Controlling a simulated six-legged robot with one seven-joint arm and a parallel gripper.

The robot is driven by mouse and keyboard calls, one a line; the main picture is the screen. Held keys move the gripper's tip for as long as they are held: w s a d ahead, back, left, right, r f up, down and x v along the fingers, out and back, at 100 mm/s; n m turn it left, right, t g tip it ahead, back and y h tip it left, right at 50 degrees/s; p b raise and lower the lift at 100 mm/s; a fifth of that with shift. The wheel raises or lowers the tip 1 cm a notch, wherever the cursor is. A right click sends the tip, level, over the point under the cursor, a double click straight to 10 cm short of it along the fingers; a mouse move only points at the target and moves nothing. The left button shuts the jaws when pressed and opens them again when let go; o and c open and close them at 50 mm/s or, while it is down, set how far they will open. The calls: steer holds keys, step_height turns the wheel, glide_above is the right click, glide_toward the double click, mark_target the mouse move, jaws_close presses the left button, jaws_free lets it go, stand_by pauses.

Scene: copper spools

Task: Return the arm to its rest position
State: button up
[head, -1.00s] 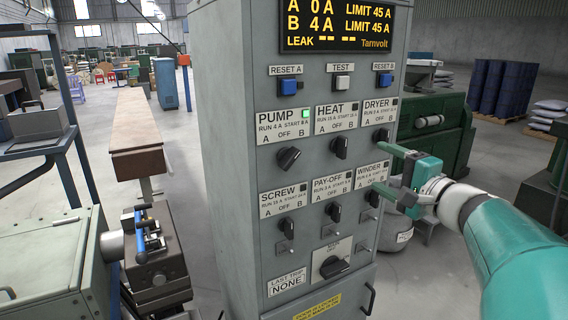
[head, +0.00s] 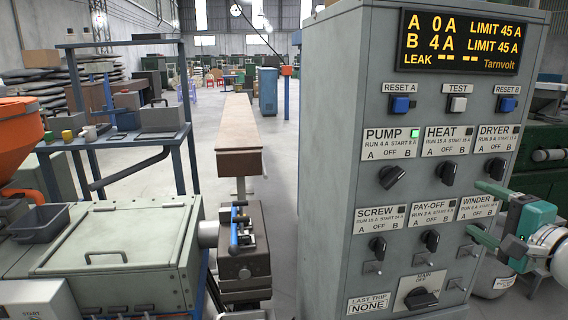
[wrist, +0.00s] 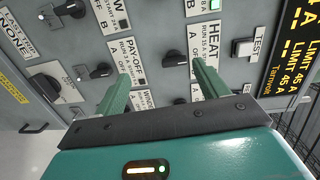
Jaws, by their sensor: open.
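My gripper (head: 481,210) is at the right edge of the head view, in front of the right side of the grey control cabinet (head: 335,150). Its two green fingers are apart with nothing between them. In the wrist view my gripper (wrist: 158,80) points at the cabinet face, its open fingers near the HEAT and PAY-OFF labels. I cannot tell whether a fingertip touches the panel. The PUMP knob (head: 391,176) has a lit green lamp (head: 414,133) above it. The display (head: 458,42) reads A 0 A, B 4 A. The winder knob is hidden behind my gripper in the head view.
A machine with a blue-handled clamp (head: 240,240) and a green-grey cabinet (head: 110,250) stand left of the control cabinet. A blue shelf frame (head: 125,45) holds boxes. A long brown bench (head: 235,125) runs back, with open floor beside it. An orange hopper (head: 18,130) is at far left.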

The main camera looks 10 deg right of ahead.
steer(key=s+a+f+n+g+y, duration=0.15)
steer(key=a+f+n+g, duration=0.3)
steer(key=a, duration=0.55)
steer(key=a+f+n+g+y, duration=0.25)
steer(key=a+f, duration=0.25)
steer(key=a, duration=0.4)
steer(key=s+a+f+n+g+h, duration=0.4)
steer(key=s+a+f+n+h, duration=0.2)
steer(key=s+a+f+n, duration=0.1)
steer(key=shift+s+f+n, duration=0.65)
steer(key=shift+s+n, duration=0.4)
steer(key=shift+n, duration=0.15)
steer(key=shift+a, duration=0.1)
